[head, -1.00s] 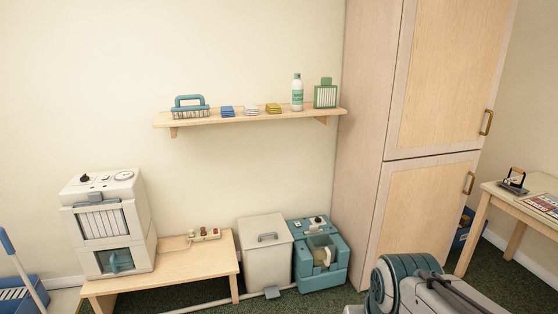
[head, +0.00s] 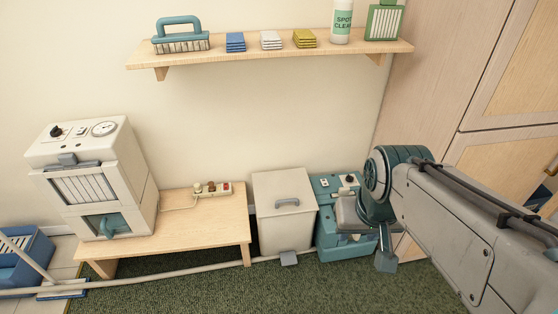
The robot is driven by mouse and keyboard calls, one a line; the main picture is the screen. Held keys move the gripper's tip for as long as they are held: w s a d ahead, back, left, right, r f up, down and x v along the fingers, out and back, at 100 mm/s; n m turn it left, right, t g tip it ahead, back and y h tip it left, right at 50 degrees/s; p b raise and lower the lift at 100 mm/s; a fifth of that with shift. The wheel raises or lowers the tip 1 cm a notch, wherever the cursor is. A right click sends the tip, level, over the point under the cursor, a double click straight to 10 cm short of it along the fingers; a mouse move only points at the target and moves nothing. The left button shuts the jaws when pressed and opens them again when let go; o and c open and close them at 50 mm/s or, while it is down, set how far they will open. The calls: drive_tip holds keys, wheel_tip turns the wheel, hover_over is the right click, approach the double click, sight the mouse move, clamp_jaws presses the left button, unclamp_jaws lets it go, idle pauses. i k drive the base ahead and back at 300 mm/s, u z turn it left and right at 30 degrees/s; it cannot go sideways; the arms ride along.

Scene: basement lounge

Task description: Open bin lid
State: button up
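The white bin (head: 286,232) stands on the green carpet against the wall, right of the low wooden table. Its lid (head: 284,193) is down and has a grey handle (head: 286,203) on top.
A teal machine (head: 345,247) stands close at the bin's right, partly hidden by my arm. The low table (head: 185,238) holds a white appliance (head: 95,180) and a power strip (head: 210,189). A shelf (head: 270,52) hangs above. A pale hose (head: 180,277) crosses the carpet.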

sight(291, 191)
drive_tip(key=u, duration=0.15)
drive_tip(key=i, duration=1.2)
drive_tip(key=u, duration=0.15)
